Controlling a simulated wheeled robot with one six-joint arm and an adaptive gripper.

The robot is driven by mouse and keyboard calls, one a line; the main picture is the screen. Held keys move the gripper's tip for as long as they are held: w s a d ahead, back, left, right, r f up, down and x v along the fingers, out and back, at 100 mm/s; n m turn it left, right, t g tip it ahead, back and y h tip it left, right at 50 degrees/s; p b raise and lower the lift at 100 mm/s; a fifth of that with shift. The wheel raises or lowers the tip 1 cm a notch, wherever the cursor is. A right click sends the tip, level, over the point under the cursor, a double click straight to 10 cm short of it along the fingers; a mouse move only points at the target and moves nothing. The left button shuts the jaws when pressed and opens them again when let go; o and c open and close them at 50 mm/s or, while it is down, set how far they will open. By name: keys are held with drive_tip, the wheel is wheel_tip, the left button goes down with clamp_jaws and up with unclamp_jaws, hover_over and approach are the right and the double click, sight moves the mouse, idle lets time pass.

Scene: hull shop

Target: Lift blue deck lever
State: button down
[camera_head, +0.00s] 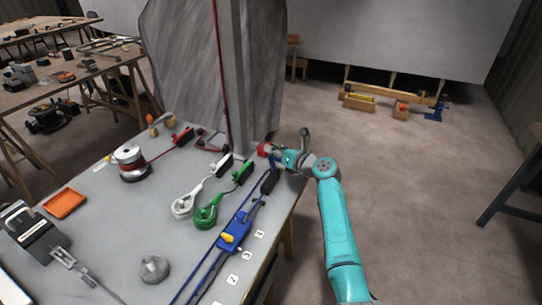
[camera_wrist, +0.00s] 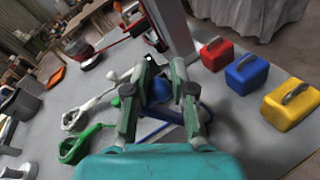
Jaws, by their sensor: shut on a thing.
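The blue deck lever (camera_wrist: 158,88) shows as a blue piece between my gripper's fingers in the wrist view. My gripper (camera_wrist: 160,92) is shut on it, and the fingers hide part of it. In the head view my gripper (camera_head: 273,154) is at the table's far right edge, above a dark clutch body (camera_head: 269,182) in line with the blue ropes. How far the lever is raised cannot be told.
White (camera_head: 185,205) and green (camera_head: 207,215) rope coils lie left of the blue line. A blue slider with a yellow top (camera_head: 232,236) sits nearer. A grey post (camera_head: 240,80) rises behind. Red (camera_wrist: 216,54), blue (camera_wrist: 246,73) and yellow (camera_wrist: 290,104) handled blocks stand right of my gripper.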

drive_tip(key=shift+w+d+f+m+g, duration=0.3)
drive_tip(key=shift+w+d+f+m, duration=0.1)
drive_tip(key=shift+d+f+m, duration=0.15)
drive_tip(key=shift+a+f, duration=0.1)
drive_tip(key=c, duration=1)
unclamp_jaws()
drive_tip(key=shift+w+a+r, duration=0.1)
drive_tip(key=shift+a+r, duration=0.1)
drive_tip(key=shift+r, duration=0.15)
drive_tip(key=shift+d, duration=0.1)
drive_tip(key=v, duration=1.2)
